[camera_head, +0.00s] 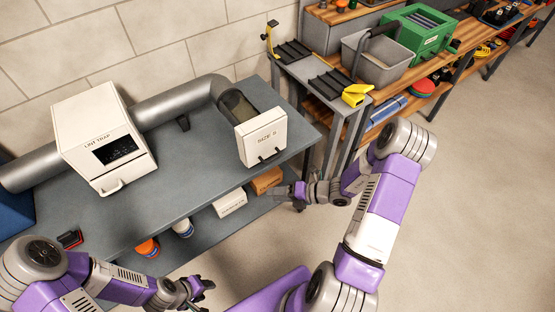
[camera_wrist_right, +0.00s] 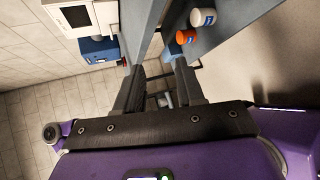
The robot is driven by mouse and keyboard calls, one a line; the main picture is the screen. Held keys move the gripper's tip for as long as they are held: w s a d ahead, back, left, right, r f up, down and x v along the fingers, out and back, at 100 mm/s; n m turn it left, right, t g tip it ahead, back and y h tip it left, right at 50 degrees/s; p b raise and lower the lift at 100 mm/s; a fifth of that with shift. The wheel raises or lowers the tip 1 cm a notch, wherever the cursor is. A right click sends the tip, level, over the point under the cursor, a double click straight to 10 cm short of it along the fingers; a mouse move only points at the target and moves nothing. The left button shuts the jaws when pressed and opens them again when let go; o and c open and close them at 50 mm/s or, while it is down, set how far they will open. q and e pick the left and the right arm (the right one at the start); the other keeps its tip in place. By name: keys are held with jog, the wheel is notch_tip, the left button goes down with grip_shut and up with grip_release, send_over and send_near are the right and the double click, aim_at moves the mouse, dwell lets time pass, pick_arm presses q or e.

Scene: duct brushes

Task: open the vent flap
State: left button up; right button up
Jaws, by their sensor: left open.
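The vent flap (camera_head: 262,140) is a white square plate marked "SIZE" on the right end of the grey duct (camera_head: 180,104). It stands upright over the duct mouth and looks shut. A dark handle (camera_head: 269,157) sits at its lower edge. My right gripper (camera_head: 280,192) is in front of and below the flap, apart from it. In the right wrist view its two dark fingers (camera_wrist_right: 160,92) stand apart with nothing held between them. My left gripper (camera_head: 203,290) is open and empty at the bottom of the head view, far from the flap.
The white lint trap box (camera_head: 104,140) stands on the grey bench (camera_head: 185,180). Small boxes (camera_head: 230,203) and bottles (camera_head: 182,228) sit on the lower shelf. A side stand holds black racks (camera_head: 325,87) and a yellow tool (camera_head: 356,95). A grey bin (camera_head: 378,66) is behind. Floor at right is clear.

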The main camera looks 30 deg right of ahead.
aim_at(270, 147)
jog(key=w+d+r+m+t+h, duration=0.3)
jog(key=w+d+r+m+t, duration=0.15)
jog(key=d+m, duration=0.35)
jog(key=b+x, duration=0.2)
jog(key=x, duration=0.4)
jog(key=shift+w+d+n, duration=0.2)
jog(key=shift+w+n, duration=0.05)
jog(key=shift+n, duration=0.15)
jog(key=shift+r+t, duration=0.15)
jog(key=shift+t, duration=0.1)
jog(key=shift+c, duration=0.2)
grip_shut()
